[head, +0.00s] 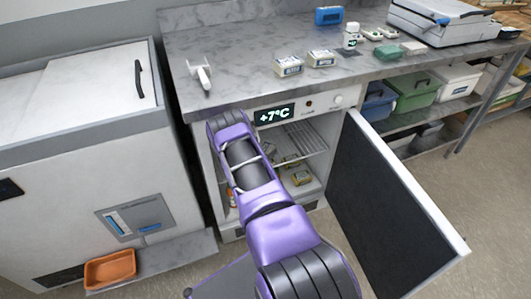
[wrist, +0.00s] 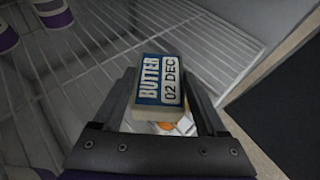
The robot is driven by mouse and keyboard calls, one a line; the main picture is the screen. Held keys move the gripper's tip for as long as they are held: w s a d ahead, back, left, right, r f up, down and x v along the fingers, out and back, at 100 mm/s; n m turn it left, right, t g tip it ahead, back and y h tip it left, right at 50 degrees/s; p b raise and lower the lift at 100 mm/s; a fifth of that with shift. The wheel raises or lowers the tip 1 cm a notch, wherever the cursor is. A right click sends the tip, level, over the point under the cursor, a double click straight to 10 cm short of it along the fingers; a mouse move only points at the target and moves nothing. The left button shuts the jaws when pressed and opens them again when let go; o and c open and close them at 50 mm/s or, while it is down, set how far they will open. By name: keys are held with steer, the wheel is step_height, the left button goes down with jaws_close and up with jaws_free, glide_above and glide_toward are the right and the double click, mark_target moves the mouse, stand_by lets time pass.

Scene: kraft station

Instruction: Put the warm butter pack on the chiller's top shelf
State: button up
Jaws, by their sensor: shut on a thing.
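In the wrist view my gripper (wrist: 160,98) is shut on a butter pack (wrist: 162,82), with one finger on each side. The pack has a blue and white label reading "BUTTER 02 DEC". It is over a wire shelf (wrist: 210,38) inside the chiller; I cannot tell whether it touches the wires. In the head view the chiller (head: 318,205) stands open under the counter, its display (head: 274,115) reading +7°C. My arm reaches into its left side and hides my gripper and the held pack there. The wire shelf also shows there (head: 305,138).
Purple-and-white pots (wrist: 52,12) are at the wrist view's upper left. The chiller door (head: 390,200) is swung open to the right. Two packs, left (head: 289,66) and right (head: 321,59), lie on the counter (head: 240,55). Yellowish packs (head: 301,178) lie lower in the chiller.

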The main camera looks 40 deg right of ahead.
steer(key=shift+f, duration=0.1)
steer(key=o, duration=1.6)
steer(key=shift+c, duration=0.2)
steer(key=p+v, duration=0.2)
steer(key=v, duration=1)
steer(key=shift+p, duration=0.35)
steer(key=shift+a, duration=0.1)
